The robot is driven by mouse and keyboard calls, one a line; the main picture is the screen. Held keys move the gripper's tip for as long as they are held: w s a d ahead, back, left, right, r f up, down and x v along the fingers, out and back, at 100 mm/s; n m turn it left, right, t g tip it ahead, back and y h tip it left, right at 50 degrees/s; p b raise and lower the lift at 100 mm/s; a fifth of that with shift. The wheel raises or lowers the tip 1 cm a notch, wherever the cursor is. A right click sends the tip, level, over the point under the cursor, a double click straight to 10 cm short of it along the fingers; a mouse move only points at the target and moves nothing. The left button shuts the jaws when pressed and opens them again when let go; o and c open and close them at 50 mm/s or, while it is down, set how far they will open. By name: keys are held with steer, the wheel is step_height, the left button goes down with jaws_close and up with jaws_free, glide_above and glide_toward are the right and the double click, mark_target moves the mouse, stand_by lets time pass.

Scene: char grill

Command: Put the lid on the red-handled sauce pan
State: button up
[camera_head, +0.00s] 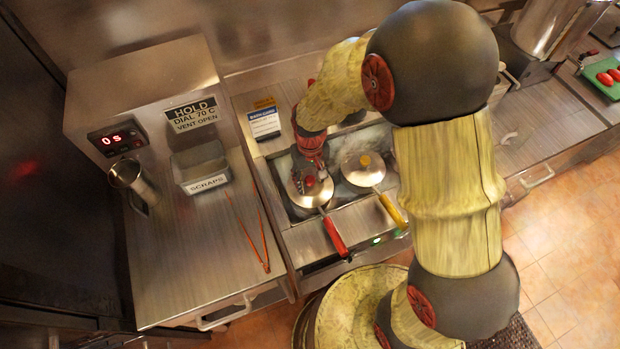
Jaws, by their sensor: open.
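The red-handled sauce pan (333,237) sits in the recessed steel well, its handle pointing toward the front. A round metal lid (318,197) with a red knob (310,182) is over the pan and appears to rest on it; the exact seating is too small to tell. My gripper (309,178) points down at the lid, open, with its fingers at or around the red knob. I cannot tell whether they touch it. My gripper hides the far part of the lid and pan.
A yellow-handled pan (392,210) with a yellow-knobbed lid (365,170) stands close on the right. A labelled box (265,124) stands behind.

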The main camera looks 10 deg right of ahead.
step_height(320, 180, up, 19)
steer(key=p, duration=0.5)
stand_by(0.7)
steer(key=shift+f, duration=0.1)
stand_by(0.3)
steer(key=s+d+r+m+t+b, duration=0.1)
steer(key=s+d+r+t+b, duration=0.1)
steer(key=s+d+b, duration=0.2)
steer(key=s+d+r+m+t+b, duration=0.1)
steer(key=s+d+r+t+b, duration=0.1)
steer(key=s+d+b, duration=0.3)
steer(key=s+t+b, duration=0.1)
steer(key=s+b, duration=0.2)
steer(key=s, duration=0.4)
steer(key=shift+s+d+m+t, duration=0.2)
steer(key=shift+s+m+t, duration=0.05)
steer(key=shift+m+t, duration=0.05)
